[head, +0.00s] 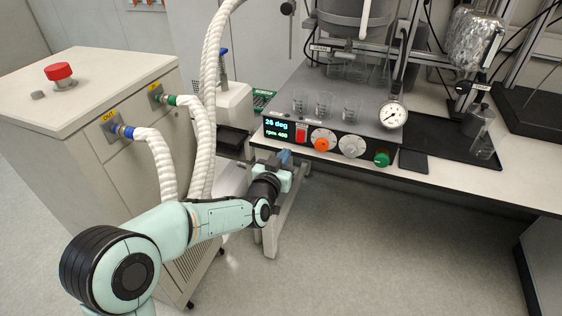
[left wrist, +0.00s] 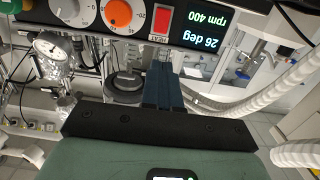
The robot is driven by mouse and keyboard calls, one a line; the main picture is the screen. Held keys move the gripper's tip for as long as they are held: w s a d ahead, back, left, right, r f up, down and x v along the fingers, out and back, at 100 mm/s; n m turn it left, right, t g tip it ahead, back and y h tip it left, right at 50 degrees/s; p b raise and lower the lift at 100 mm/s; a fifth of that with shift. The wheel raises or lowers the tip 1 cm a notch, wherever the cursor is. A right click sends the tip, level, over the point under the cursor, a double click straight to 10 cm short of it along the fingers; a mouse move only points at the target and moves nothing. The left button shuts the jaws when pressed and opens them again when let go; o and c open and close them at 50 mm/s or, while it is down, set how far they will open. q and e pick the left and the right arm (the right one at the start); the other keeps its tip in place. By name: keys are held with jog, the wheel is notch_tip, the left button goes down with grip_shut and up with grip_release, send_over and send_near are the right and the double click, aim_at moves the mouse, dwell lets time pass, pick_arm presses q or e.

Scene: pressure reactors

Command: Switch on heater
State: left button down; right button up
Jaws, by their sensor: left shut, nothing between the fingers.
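The red heat switch (head: 301,134) sits on the front panel of the reactor base, between the display (head: 278,129) and an orange knob (head: 322,141). In the left wrist view, which is upside down, the red switch (left wrist: 162,19) has a HEAT label beside it. The display reads 26 deg and rpm 400. My left gripper (head: 285,157) is just below and in front of the panel, under the display and switch. Its blue fingers (left wrist: 169,72) are shut and empty, pointing towards the switch; whether they touch the panel I cannot tell. My right gripper is not in view.
A grey knob (head: 351,146) and a green knob (head: 382,158) lie right of the orange one. Glass beakers (head: 324,104) stand on the base, by a pressure gauge (head: 393,115). White hoses (head: 203,130) run from the cabinet (head: 75,125) close to my left arm.

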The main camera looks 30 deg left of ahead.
pick_arm(q)
jog(key=shift+v, duration=1.05)
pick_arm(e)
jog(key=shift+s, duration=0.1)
pick_arm(q)
jog(key=shift+r, duration=0.1)
